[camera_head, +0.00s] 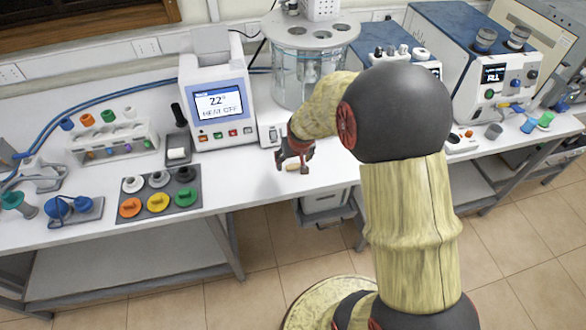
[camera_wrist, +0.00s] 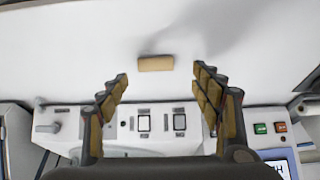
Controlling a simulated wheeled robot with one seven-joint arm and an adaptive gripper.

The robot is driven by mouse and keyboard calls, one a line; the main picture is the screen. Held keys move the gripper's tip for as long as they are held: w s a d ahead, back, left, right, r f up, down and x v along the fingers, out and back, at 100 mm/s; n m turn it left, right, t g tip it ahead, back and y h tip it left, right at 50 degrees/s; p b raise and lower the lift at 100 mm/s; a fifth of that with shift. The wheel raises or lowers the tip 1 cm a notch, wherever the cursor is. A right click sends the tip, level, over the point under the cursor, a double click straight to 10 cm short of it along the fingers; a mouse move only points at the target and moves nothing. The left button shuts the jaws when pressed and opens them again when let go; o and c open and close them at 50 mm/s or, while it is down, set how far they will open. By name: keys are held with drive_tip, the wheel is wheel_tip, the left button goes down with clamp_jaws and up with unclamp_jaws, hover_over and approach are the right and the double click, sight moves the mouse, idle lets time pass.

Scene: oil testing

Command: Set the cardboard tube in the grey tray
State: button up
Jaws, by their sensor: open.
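The cardboard tube (camera_wrist: 156,62) is a short tan cylinder lying on its side on the white bench top. In the wrist view it lies just beyond my fingertips and between their lines, not touching either finger. In the head view the tube (camera_head: 292,167) shows only as a small tan piece below my gripper, partly covered by it. My gripper (camera_head: 294,160) is open and empty above the bench near its front edge; its spread fingers also show in the wrist view (camera_wrist: 160,74). A small dark grey tray (camera_head: 188,160) with a white piece in it stands left of my gripper.
A heater unit with a screen (camera_head: 218,102) and a clear bath (camera_head: 300,75) stand behind my gripper. A grey board (camera_head: 190,199) with coloured knobs and a tube rack (camera_head: 112,146) are to the left. The bench around the cardboard tube is clear.

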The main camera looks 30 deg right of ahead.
sight(294, 165)
drive_tip(key=x, duration=0.3)
drive_tip(key=b+x, duration=0.1)
drive_tip(key=x, duration=0.1)
drive_tip(key=shift+w+d+f, duration=0.1)
drive_tip(key=shift+w+d, duration=0.1)
drive_tip(key=shift+d, duration=0.25)
drive_tip(key=c, duration=0.3)
drive_tip(key=c, duration=0.6)
